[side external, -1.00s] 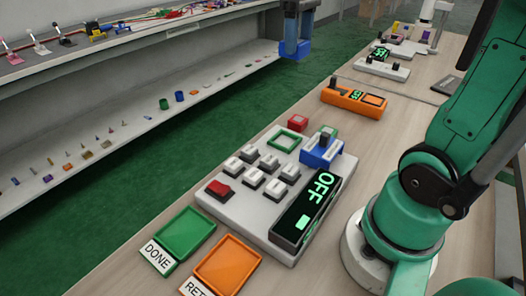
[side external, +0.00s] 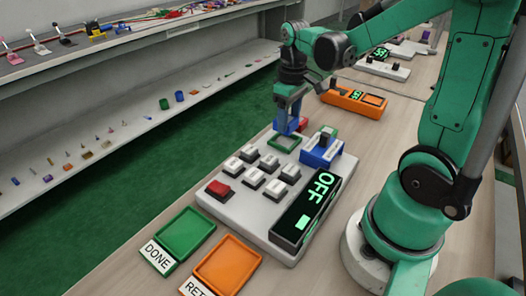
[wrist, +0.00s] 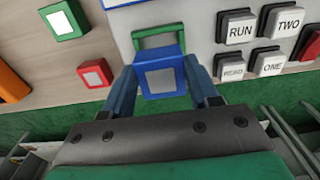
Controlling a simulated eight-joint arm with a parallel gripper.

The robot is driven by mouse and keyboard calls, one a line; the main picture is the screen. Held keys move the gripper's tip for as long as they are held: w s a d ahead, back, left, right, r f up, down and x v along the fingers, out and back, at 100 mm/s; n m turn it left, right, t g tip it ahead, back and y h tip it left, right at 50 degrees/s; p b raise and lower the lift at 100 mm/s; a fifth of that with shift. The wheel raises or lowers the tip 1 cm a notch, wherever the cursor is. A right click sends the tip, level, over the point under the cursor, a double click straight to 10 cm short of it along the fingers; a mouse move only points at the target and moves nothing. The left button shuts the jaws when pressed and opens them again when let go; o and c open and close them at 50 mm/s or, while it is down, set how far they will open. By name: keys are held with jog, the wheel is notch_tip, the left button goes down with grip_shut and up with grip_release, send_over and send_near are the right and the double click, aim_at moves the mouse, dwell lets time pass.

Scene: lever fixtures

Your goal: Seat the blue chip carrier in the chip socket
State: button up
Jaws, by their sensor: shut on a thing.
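The blue chip carrier (wrist: 160,75), a square blue frame with a pale grey face, sits between the fingers of my gripper (wrist: 161,88) in the wrist view. In the side view my gripper (side external: 288,122) points down at the far end of the grey panel, shut on the carrier (side external: 290,128). The chip socket, a green square frame (side external: 284,143), lies just below and in front of the carrier. In the wrist view the socket (wrist: 158,40) shows partly behind the carrier, which hides its near side. I cannot tell whether carrier and socket touch.
A blue lever fixture (side external: 322,150) stands right of the socket. White buttons (side external: 250,153) and a red switch (side external: 219,190) are on the panel. A red block (wrist: 95,73) and a green block (wrist: 63,20) lie nearby. Green (side external: 209,224) and orange (side external: 258,262) trays are in front.

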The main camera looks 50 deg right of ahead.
aim_at(288, 133)
jog(key=shift+f, duration=1.85)
jog(key=shift+f, duration=0.3)
jog(key=o, duration=1.2)
jog(key=shift+o, duration=0.2)
notch_tip(288, 133, up, 12)
jog(key=shift+r, duration=0.2)
jog(key=a+f+t, duration=0.2)
jog(key=a+t, duration=0.5)
jog(key=a, duration=0.4)
jog(key=shift+s+a+f, duration=0.25)
jog(key=shift+s+f, duration=0.1)
jog(key=shift+f, duration=0.05)
